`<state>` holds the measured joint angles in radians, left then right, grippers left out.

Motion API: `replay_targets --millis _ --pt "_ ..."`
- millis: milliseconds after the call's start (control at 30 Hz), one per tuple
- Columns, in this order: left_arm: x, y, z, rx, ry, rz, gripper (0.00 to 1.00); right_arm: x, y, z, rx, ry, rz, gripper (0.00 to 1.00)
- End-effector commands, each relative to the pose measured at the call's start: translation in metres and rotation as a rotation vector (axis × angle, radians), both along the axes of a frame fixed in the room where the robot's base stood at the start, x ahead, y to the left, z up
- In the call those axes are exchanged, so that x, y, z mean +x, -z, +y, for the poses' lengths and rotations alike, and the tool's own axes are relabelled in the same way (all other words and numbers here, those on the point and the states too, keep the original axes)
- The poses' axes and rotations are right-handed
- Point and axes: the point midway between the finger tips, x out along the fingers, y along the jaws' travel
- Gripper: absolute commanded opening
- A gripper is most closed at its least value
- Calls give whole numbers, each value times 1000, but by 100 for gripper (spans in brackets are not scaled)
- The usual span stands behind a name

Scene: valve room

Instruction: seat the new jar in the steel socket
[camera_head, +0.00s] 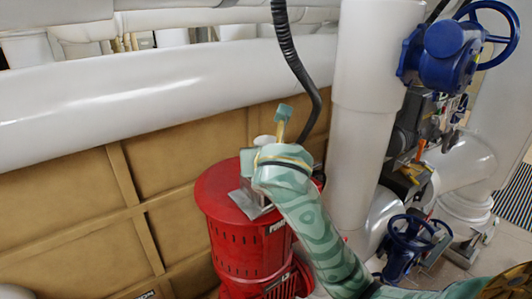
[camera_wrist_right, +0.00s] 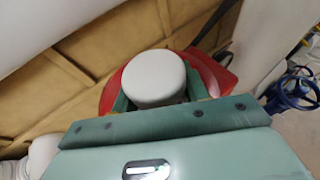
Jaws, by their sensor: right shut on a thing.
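The jar (camera_wrist_right: 155,78) shows as a pale, round-topped piece between the fingers of my right gripper (camera_wrist_right: 156,96) in the right wrist view. In the head view, only a small pale part of the jar (camera_head: 264,140) shows beside my right gripper, which is shut on it above the red machine. A grey steel piece, seemingly the socket (camera_head: 246,201), sits on top of the red machine, partly covered by my wrist. The jar's lower end is hidden, so I cannot tell whether it touches the socket. My left gripper is not in view.
The red machine (camera_head: 238,240) stands before a tan panelled wall (camera_head: 70,215). A thick white vertical pipe (camera_head: 360,120) rises close on the right, and a black hose (camera_head: 285,40) hangs behind. Blue handwheels (camera_head: 488,35) are farther right. A large white pipe (camera_head: 130,95) crosses the back.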

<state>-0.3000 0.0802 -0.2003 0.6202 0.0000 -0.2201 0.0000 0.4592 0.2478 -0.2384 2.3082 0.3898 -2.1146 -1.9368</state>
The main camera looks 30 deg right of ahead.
Motion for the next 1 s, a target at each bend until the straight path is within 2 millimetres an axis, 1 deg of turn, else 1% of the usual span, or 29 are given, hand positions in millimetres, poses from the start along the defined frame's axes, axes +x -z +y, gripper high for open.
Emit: replay_targets --millis 1000 --pt "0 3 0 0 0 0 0 0 15 0 0 1 0 12"
